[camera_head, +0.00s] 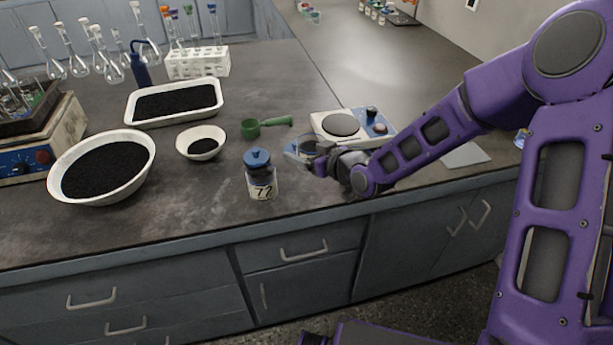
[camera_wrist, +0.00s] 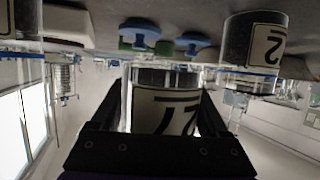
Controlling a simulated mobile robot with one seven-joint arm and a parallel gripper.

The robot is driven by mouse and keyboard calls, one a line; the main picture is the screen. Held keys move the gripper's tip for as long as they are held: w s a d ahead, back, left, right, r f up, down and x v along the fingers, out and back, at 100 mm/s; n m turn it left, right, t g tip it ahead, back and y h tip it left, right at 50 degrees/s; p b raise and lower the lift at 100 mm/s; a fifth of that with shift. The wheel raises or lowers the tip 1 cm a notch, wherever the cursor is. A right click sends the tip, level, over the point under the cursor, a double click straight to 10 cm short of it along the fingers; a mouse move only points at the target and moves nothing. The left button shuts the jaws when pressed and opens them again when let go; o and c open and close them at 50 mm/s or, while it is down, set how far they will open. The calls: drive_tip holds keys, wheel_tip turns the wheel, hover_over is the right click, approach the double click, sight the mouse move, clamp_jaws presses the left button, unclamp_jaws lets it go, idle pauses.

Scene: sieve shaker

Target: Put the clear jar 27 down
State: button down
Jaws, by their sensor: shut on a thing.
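My gripper (camera_head: 322,163) is over the bench at the front of the hotplate, shut on a clear glass jar (camera_head: 301,149). The wrist view is upside down and shows this clear jar (camera_wrist: 165,80) between my two fingers, with a pale label and dark digits partly cut off by the gripper. In the head view my gripper hides much of the jar. I cannot tell whether its base touches the bench. A second jar (camera_head: 261,184) with a blue lid, dark contents and a numbered label stands upright just left of my gripper.
A hotplate (camera_head: 340,125) stands right behind my gripper. A green scoop (camera_head: 266,126), a small white bowl (camera_head: 201,142), a large bowl (camera_head: 100,168) and a white tray (camera_head: 174,102) of black grains lie left. Bare bench lies in front of the blue-lidded jar.

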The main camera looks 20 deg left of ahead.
sight(305, 178)
drive_tip(key=shift+f+b, duration=0.4)
drive_tip(key=shift+f, duration=2.7)
drive_tip(key=shift+f+b, duration=0.3)
unclamp_jaws()
drive_tip(key=shift+r, duration=0.1)
drive_tip(key=shift+r, duration=0.15)
drive_tip(key=shift+d+r+p, duration=0.1)
drive_tip(key=shift+r+p, duration=0.05)
drive_tip(key=shift+p, duration=0.25)
drive_tip(key=p+v, duration=0.1)
drive_tip(key=v, duration=1)
drive_tip(key=shift+s+d, duration=0.3)
